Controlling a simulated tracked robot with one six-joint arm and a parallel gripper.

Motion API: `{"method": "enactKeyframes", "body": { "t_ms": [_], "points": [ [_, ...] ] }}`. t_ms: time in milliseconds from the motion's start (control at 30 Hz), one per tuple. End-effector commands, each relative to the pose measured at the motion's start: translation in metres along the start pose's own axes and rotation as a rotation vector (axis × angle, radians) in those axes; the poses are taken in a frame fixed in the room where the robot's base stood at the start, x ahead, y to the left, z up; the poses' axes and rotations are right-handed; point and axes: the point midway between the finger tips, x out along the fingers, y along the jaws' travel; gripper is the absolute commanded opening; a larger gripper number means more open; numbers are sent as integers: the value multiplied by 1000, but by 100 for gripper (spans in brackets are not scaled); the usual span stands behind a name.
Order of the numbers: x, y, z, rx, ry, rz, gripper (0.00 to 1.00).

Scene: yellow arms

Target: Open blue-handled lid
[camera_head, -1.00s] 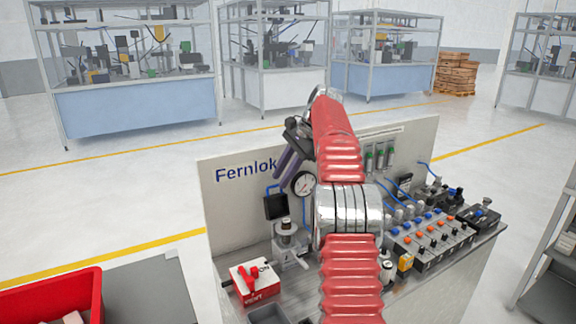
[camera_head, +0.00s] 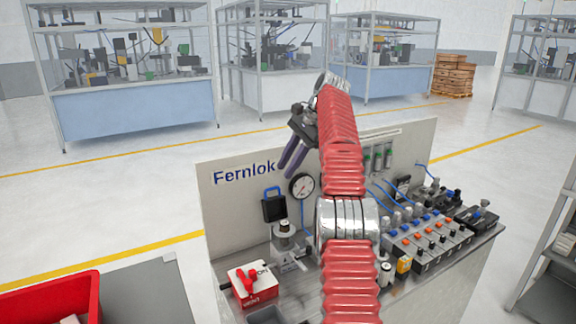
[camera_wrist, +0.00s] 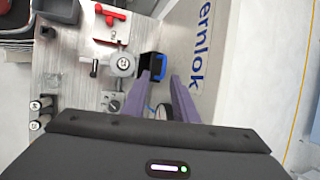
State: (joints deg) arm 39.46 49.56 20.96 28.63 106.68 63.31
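The blue-handled lid is a dark flat piece (camera_head: 275,208) at the back panel's left part, with a blue loop handle (camera_head: 271,190) at its top edge. In the wrist view the blue handle (camera_wrist: 161,70) shows between and just beyond the fingertips, with the dark lid (camera_wrist: 148,63) on its left. My gripper (camera_head: 286,171) has purple fingers, above and to the right of the handle in the head view. In the wrist view my gripper (camera_wrist: 160,76) is open, with nothing between its fingers. I cannot tell how far the lid is open.
A gauge (camera_head: 302,186) is on the panel (camera_head: 232,202), right of the lid. Below the lid stand a metal fixture (camera_head: 286,240) and a red-and-white valve box (camera_head: 253,283). Rows of connectors (camera_head: 430,240) fill the bench's right side. A red bin (camera_head: 50,297) is at lower left.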

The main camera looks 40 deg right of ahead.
Motion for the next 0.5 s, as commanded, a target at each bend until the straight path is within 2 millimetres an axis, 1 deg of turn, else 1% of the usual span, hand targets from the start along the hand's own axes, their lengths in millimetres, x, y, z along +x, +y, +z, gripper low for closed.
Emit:
{"method": "enactKeyframes", "body": {
  "t_ms": [67, 167, 267, 400, 500],
  "points": [
    [0, 0, 0, 0, 0, 0, 25],
    [0, 0, 1, -3, 1, 0, 18],
    [-1, -2, 7, -17, 4, -1, 11],
    [-5, -4, 25, -59, 17, -1, 1],
    [-7, -5, 45, -107, 31, 0, 0]
  ]
}}
